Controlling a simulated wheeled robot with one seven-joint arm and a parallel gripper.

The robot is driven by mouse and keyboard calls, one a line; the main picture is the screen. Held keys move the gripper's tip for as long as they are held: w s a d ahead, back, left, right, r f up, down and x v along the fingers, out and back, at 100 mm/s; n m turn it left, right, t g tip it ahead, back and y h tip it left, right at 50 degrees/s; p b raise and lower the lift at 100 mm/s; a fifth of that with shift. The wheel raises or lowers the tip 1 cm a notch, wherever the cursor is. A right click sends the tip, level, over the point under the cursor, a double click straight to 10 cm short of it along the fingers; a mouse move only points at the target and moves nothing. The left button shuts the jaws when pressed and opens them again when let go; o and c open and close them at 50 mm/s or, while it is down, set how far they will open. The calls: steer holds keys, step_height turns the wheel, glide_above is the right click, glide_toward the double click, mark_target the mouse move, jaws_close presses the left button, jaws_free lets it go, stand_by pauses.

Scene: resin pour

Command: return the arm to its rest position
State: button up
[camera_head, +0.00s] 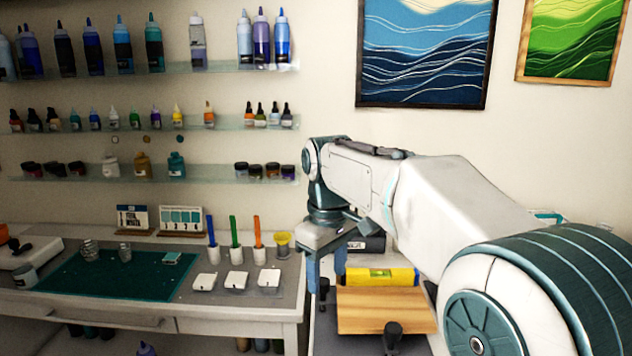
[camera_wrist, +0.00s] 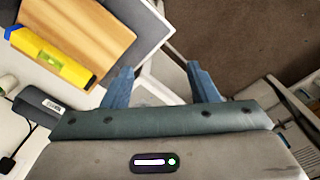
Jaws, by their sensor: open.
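My gripper (camera_head: 326,278) hangs down at the right end of the white workbench, by the side table with the wooden board. Its two blue fingers are apart with nothing between them. In the wrist view my gripper (camera_wrist: 160,88) is open and empty over the edge of that side table, with the brown floor beyond. My white and teal arm reaches in from the lower right and hides part of the wall and side table.
A wooden board (camera_head: 385,318) and a yellow level (camera_head: 380,277) lie close to my gripper. The workbench (camera_head: 190,310) holds a green mat (camera_head: 75,283), cups and several white squares. Shelves of bottles (camera_head: 215,68) line the wall.

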steer(key=s+d+f+m+t, duration=0.1)
steer(key=s+d+f+m, duration=0.3)
steer(key=s, duration=0.5)
steer(key=s+d+f+m+t, duration=0.1)
steer(key=s+d+f+m, duration=0.4)
steer(key=s+d+f, duration=0.3)
steer(key=shift+s+d+m+t, duration=0.3)
steer(key=shift+s+d, duration=0.15)
steer(key=shift+s, duration=0.05)
